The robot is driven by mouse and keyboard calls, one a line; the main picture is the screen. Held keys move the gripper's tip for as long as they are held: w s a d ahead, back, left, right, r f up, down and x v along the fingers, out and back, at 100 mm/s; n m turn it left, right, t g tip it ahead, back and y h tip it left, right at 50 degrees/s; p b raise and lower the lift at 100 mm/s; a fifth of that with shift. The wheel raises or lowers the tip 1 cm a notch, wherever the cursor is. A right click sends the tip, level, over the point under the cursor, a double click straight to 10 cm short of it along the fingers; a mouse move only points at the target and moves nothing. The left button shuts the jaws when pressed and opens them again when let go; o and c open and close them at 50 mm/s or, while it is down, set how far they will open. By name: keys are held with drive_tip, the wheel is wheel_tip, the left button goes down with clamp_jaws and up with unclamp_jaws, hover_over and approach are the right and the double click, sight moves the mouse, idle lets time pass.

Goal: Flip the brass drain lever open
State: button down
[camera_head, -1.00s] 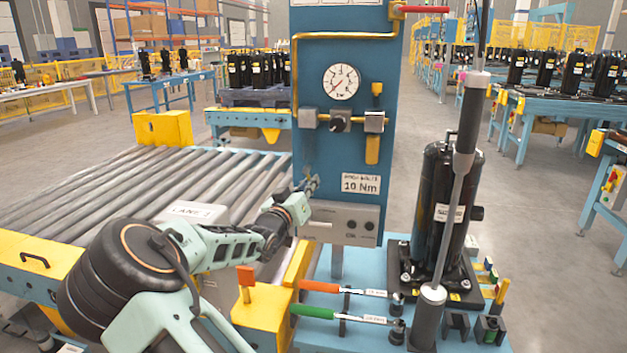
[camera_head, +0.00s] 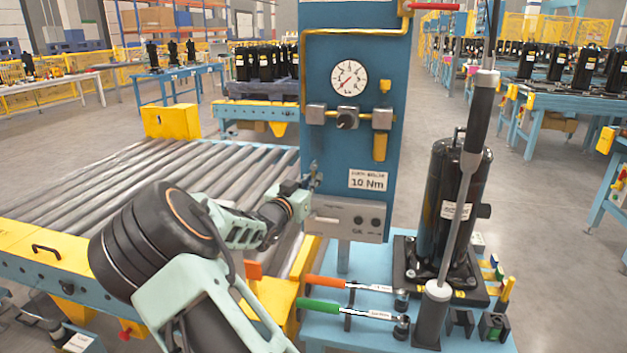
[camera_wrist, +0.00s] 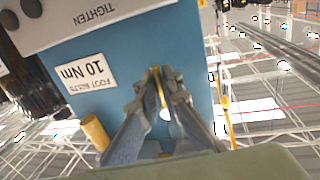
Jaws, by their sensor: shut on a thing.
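The brass drain lever (camera_wrist: 157,84) shows in the wrist view as a narrow yellow piece between my fingertips, against the blue panel. My gripper (camera_wrist: 160,94) is shut on it, with the two fingers on either side. In the head view my gripper (camera_head: 313,179) is at the lower left part of the blue panel (camera_head: 335,150), left of the 10 Nm label (camera_head: 368,180). The lever cannot be made out there, and its exact angle is unclear.
A pressure gauge (camera_head: 350,77) and a yellow filter bowl (camera_head: 380,147) sit higher on the panel. A grey control box (camera_head: 345,218) is just below my gripper. A black compressor (camera_head: 453,200) stands right. A roller conveyor (camera_head: 150,180) runs left.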

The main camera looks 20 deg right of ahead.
drive_tip(key=c, duration=2.1)
unclamp_jaws()
drive_tip(key=shift+a, duration=0.1)
drive_tip(key=v, duration=1.2)
